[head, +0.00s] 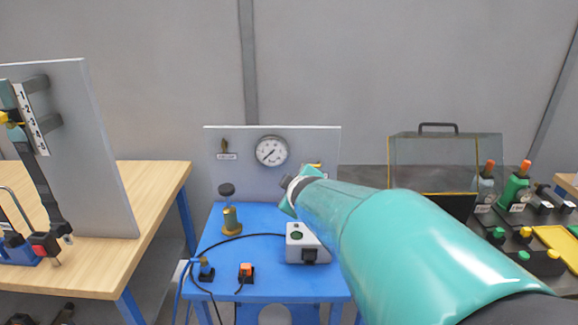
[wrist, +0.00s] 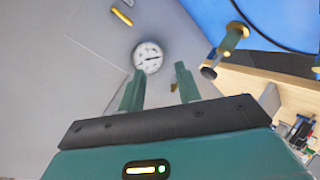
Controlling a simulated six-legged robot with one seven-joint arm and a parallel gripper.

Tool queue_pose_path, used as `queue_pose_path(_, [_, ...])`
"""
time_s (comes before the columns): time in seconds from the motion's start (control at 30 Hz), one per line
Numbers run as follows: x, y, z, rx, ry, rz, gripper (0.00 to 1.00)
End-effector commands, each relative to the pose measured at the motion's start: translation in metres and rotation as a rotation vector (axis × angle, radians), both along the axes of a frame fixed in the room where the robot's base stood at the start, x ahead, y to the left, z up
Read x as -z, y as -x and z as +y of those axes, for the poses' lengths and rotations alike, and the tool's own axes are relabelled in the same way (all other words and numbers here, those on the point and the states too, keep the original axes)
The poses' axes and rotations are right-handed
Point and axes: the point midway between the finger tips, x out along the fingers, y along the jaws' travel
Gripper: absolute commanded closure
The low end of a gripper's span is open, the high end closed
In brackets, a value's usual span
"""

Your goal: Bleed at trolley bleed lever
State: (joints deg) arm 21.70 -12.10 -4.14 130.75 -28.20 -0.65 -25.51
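The blue trolley (head: 262,221) has a grey upright panel (head: 240,171) with a round gauge (head: 271,151). A yellow handle (head: 315,165) lies right of the gauge, partly behind my gripper (head: 294,190). I cannot tell which one is the bleed lever. In the wrist view my gripper (wrist: 160,85) is open and empty, its fingers pointing at the panel. There the brass lever (wrist: 174,87) shows between the fingertips, beyond them, and the yellow handle (wrist: 122,17) is upper left.
A wooden bench (head: 150,200) stands left. A bench with bottles (head: 516,190) and a clear-lidded case (head: 423,165) stands right.

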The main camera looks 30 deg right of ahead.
Motion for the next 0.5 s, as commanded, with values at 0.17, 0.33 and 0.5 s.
queue_pose_path(0.17, [0.018,-0.031,-0.079,-0.137,0.270,-0.039,0.66])
queue_pose_path(0.33, [0.044,-0.040,-0.132,-0.295,0.487,-0.073,0.66])
queue_pose_path(0.5, [0.063,-0.037,-0.155,-0.398,0.598,-0.104,0.66])
